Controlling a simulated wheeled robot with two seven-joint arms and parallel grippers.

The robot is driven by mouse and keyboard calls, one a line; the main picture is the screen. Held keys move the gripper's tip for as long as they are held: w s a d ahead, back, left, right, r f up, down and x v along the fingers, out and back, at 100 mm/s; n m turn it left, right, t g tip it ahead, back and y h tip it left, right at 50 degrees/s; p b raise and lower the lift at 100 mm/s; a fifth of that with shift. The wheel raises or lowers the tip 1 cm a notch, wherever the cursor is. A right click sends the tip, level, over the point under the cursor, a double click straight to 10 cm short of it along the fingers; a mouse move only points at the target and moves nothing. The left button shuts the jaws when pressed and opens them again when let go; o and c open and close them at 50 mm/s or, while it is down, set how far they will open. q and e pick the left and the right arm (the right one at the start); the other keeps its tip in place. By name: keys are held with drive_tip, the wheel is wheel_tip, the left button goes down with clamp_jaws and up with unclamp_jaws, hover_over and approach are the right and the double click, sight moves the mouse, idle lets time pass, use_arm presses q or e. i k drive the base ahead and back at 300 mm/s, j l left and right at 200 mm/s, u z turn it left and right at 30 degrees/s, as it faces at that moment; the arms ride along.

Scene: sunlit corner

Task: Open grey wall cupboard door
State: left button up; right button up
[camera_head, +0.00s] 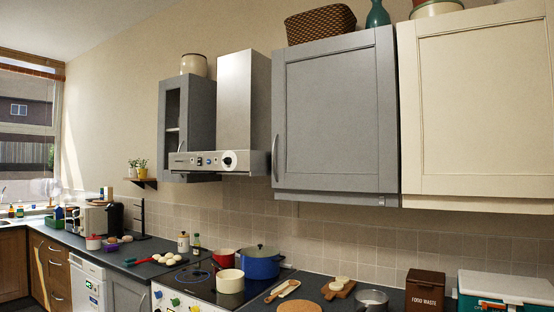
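The large grey wall cupboard door (335,118) hangs in the middle of the view, right of the range hood. It looks shut. Its curved metal handle (275,158) runs vertically near the door's lower left edge. A smaller grey wall cupboard (200,118) with a glass-panelled door (173,125) hangs left of the hood; that door also looks shut. Neither of my grippers shows in this view.
The steel range hood (240,115) juts out just left of the grey door. A cream wall cupboard (480,105) adjoins it on the right. Below, the worktop holds a blue pot (261,264), a cream pot (230,282), a food waste box (425,290) and a green-and-white box (503,288).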

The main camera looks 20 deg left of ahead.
sight(335, 111)
drive_tip(key=i+j, duration=0.15)
drive_tip(key=i, duration=0.35)
drive_tip(key=i+j, duration=0.2)
drive_tip(key=i, duration=0.3)
drive_tip(key=i+j+z, duration=0.1)
drive_tip(key=i, duration=0.35)
drive_tip(key=i+j, duration=0.3)
drive_tip(key=i, duration=0.2)
